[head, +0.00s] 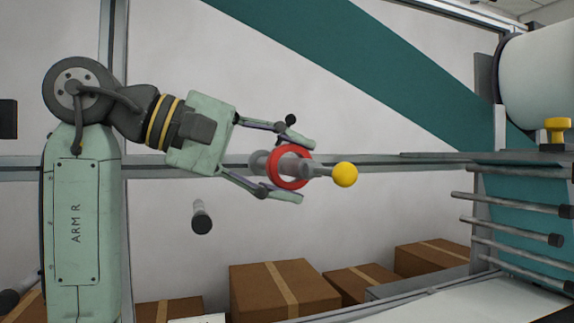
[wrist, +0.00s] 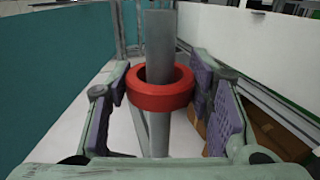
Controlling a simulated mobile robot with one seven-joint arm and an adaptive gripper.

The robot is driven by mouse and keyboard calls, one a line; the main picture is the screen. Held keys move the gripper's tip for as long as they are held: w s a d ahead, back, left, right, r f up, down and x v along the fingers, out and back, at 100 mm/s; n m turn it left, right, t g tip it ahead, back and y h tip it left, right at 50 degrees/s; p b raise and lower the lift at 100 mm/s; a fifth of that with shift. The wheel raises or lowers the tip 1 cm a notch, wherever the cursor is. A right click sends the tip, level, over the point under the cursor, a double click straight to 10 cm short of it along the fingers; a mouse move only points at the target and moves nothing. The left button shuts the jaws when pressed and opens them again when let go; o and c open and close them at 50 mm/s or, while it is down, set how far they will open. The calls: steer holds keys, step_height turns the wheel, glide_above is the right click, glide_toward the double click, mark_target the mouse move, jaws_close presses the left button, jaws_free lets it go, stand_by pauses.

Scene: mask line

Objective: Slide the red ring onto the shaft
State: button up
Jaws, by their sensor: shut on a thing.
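The red ring (head: 289,184) is between the two fingers of my gripper (head: 306,170) in the head view. The grey shaft (head: 318,171) runs through the ring's opening, with a yellow ball (head: 345,174) at its right end. In the wrist view the red ring (wrist: 160,98) sits between the purple finger pads, which are shut on its sides. The grey shaft (wrist: 159,32) passes through the ring there too and shows above and below it. Any gap between the shaft and the ring's inner edge at the front is hidden.
A dark-tipped peg (head: 202,218) sticks out below my gripper. Several metal rods (head: 515,234) stand out at the right, below a large white roll (head: 540,80). Cardboard boxes (head: 285,288) stand low at the back.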

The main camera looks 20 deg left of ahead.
steer(key=shift+w+a, duration=0.65)
steer(key=shift+w, duration=0.35)
steer(key=shift+w+a, duration=0.65)
steer(key=shift+w, duration=0.3)
steer(key=shift+w+a, duration=0.1)
steer(key=shift+w+a, duration=0.7)
steer(key=shift+w, duration=0.3)
steer(key=shift+w+a, duration=0.15)
steer(key=shift+w, duration=0.15)
steer(key=shift+f, duration=0.35)
steer(key=o, duration=1.2)
steer(key=shift+a, duration=0.1)
